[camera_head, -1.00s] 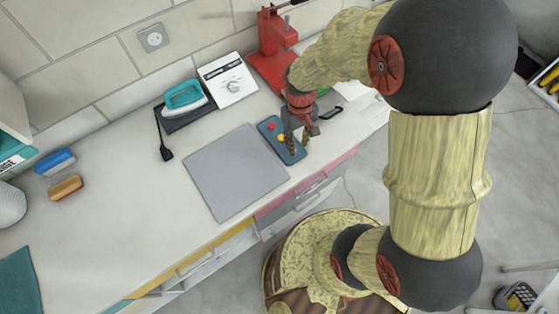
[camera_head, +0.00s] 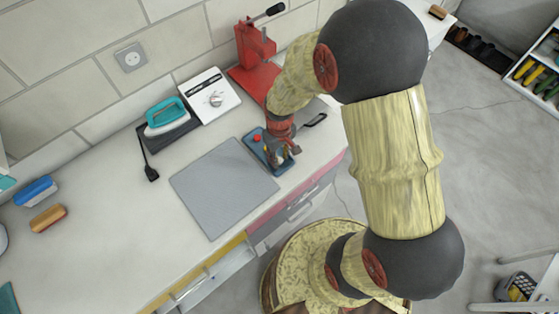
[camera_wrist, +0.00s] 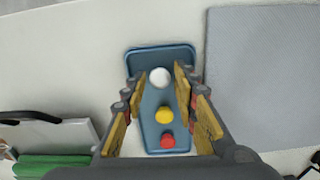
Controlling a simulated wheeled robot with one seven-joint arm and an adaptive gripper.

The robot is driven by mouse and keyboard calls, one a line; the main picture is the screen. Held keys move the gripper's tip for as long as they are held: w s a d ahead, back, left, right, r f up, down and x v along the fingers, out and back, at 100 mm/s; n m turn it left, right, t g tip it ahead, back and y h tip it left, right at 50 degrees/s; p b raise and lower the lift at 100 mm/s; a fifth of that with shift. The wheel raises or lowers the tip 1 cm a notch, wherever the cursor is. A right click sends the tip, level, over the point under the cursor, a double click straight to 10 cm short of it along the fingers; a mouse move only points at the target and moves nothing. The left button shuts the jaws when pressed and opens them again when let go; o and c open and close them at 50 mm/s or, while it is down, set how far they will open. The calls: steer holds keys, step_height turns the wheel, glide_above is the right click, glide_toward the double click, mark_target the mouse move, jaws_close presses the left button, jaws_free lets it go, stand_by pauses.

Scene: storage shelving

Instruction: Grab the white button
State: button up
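The white button (camera_wrist: 160,77) is a round white piece at the far end of a blue tray (camera_wrist: 147,60) in the wrist view. A yellow button (camera_wrist: 164,115) and a red button (camera_wrist: 168,141) sit in line with it, nearer the wrist. My gripper (camera_wrist: 158,88) is open, its two fingers apart on either side of the tray, with the tips near the white button. Nothing is held. In the head view my gripper (camera_head: 281,158) hangs over the front end of the blue tray (camera_head: 251,146). The red button (camera_head: 257,138) shows there; the white one is hidden behind the gripper.
A grey mat (camera_head: 224,187) lies left of the tray. A red press (camera_head: 258,77) with a black handle stands behind. A white dial device (camera_head: 209,96) and a teal iron (camera_head: 167,117) are against the wall.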

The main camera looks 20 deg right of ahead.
steer(key=shift+c, duration=0.4)
steer(key=c, duration=0.4)
steer(key=shift+r, duration=0.15)
steer(key=shift+c, duration=0.2)
